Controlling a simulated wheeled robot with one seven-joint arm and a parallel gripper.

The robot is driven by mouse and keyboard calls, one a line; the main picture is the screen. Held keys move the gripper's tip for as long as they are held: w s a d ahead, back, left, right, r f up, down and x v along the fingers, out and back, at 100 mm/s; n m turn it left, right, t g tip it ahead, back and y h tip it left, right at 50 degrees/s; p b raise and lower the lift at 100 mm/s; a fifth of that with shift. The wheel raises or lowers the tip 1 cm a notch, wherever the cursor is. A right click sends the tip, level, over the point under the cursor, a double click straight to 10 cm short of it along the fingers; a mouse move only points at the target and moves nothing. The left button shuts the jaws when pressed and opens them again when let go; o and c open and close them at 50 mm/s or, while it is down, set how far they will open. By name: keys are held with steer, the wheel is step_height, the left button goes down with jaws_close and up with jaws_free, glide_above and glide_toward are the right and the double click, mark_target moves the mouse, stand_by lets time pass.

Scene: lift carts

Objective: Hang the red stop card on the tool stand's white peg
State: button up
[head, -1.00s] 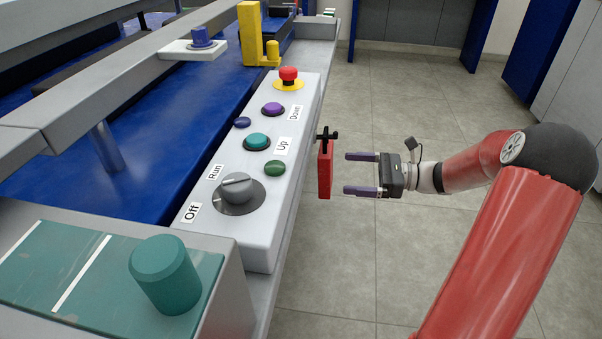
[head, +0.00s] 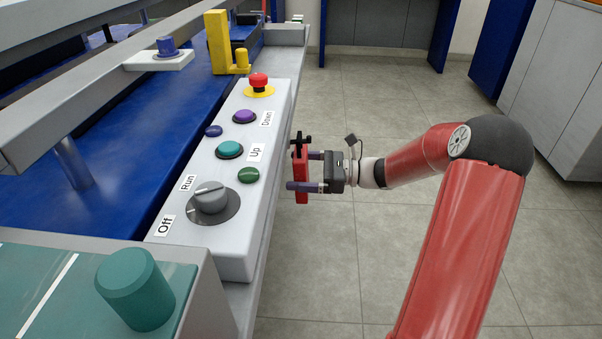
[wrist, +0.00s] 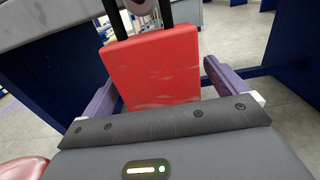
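The red stop card (head: 301,181) hangs upright from a black hook (head: 301,141) on the side of the control panel. It is a thick red block and fills the upper middle of the wrist view (wrist: 152,72), with two dark straps above it. My gripper (head: 301,171) is open, its purple fingers reaching to either side of the card. In the wrist view, the left finger (wrist: 100,103) is close to the card's edge and a gap shows before the right finger (wrist: 228,80). I cannot make out a tool stand with a white peg in either view.
The grey control panel (head: 225,233) with its buttons and knob stands just left of the card. A yellow bracket (head: 218,45) and a teal cylinder (head: 136,289) stand on the machine. Open tiled floor (head: 330,265) lies to the right.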

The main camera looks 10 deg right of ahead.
steer(key=c, duration=1.1)
steer(key=shift+o, duration=0.2)
steer(key=shift+r, duration=0.5)
steer(key=p+v, duration=0.1)
steer(key=v, duration=1.7)
steer(key=shift+r, duration=0.3)
